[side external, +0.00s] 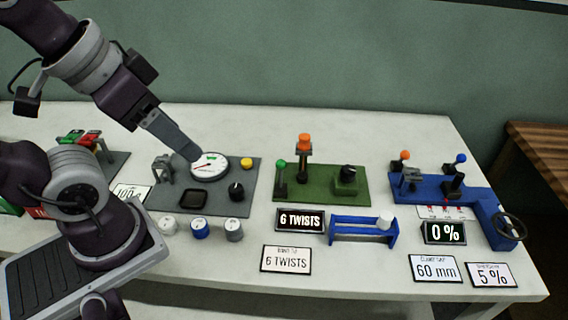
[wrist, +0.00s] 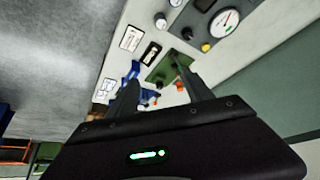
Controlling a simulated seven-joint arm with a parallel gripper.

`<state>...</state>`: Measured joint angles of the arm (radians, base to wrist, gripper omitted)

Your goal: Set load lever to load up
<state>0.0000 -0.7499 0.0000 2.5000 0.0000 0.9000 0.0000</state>
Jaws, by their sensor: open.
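No lever in view carries a readable "load" label, so I cannot tell which is the load lever. A green-knobbed lever (side external: 281,174) stands upright on the green panel (side external: 318,196), left of an orange-capped post (side external: 304,146). On the blue panel (side external: 436,193) are an orange-knobbed lever (side external: 404,160) and a blue-knobbed lever (side external: 458,165). My gripper (side external: 196,156) points down to the right, its tip overlapping the dial gauge's upper edge in the side view. In the wrist view my gripper (wrist: 158,76) is open, with nothing between its fingers.
The dial gauge (side external: 209,167) sits on a grey panel (side external: 215,207) with a yellow button (side external: 246,163) and black knob (side external: 236,191). A blue spool rack (side external: 363,232), displays and label cards stand along the front. A handwheel (side external: 509,227) is at the right. The rear table strip is clear.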

